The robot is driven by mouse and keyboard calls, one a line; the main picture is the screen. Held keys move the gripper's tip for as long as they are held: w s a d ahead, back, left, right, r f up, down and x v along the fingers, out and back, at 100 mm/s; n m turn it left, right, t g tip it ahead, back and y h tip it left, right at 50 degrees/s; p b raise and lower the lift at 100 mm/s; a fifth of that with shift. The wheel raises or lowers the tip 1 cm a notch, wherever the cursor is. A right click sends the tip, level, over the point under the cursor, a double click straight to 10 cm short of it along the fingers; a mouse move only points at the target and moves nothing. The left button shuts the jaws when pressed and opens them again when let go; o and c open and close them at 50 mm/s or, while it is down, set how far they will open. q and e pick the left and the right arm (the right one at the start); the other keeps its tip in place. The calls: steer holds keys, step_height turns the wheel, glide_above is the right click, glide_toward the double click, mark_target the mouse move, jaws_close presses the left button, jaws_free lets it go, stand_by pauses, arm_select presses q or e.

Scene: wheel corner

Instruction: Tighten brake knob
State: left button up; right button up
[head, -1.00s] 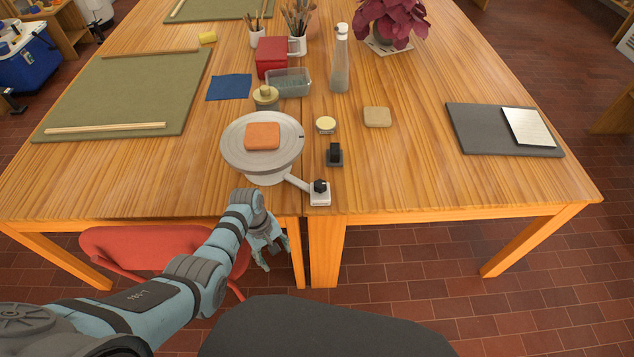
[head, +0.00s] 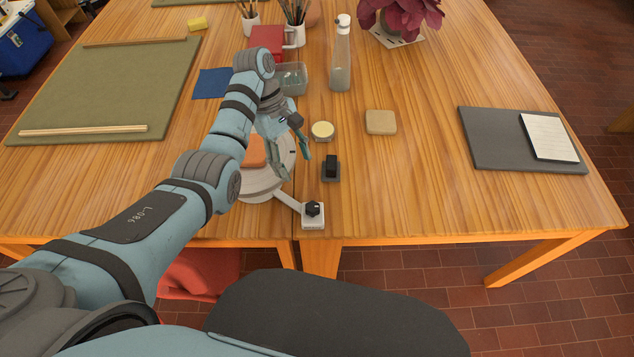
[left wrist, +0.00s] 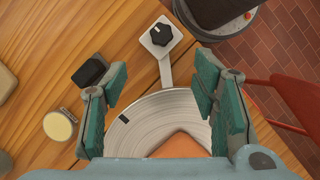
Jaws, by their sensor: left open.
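The black brake knob (head: 313,208) sits on a small white block (head: 313,222) at the front edge of the table, joined by a grey arm to the pottery wheel (head: 262,188). In the left wrist view the knob (left wrist: 161,32) shows at the top centre, beyond my fingertips. An orange clay block (head: 256,152) lies on the wheel, partly hidden by my left arm. My left gripper (head: 293,158) is open and empty above the right side of the wheel, behind the knob and apart from it. In the left wrist view its teal-padded fingers (left wrist: 160,85) are spread wide. My right gripper is out of view.
A small black object (head: 331,168) stands right of the wheel. A round cream-topped pot (head: 322,131) and a tan block (head: 380,122) lie behind it. A tall bottle (head: 340,60) stands farther back. A red chair (head: 195,272) is below the front edge.

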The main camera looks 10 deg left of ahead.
arm_select(q)
steer(key=f+b, duration=0.1)
steer(key=f, duration=0.1)
steer(key=b, duration=0.4)
glide_above(311, 205)
steer(key=a, duration=0.2)
steer(key=f, duration=0.5)
steer(key=shift+w+f, duration=0.2)
steer(key=shift+w, duration=0.05)
steer(key=x, duration=0.2)
steer(key=w+b+x, duration=0.1)
steer(key=x, duration=0.2)
steer(key=shift+f, duration=0.2)
steer(key=shift+s+d+f, duration=0.1)
steer(key=shift+s+f, duration=0.1)
steer(key=shift+f, duration=0.1)
steer(key=shift+s, duration=0.1)
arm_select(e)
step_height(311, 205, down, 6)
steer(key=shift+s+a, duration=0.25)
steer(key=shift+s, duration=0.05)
arm_select(q)
steer(key=shift+r, duration=0.1)
steer(key=shift+c, duration=0.3)
steer(key=c, duration=1.1)
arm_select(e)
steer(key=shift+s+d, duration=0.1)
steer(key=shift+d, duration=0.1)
arm_select(q)
steer(key=shift+m, duration=0.3)
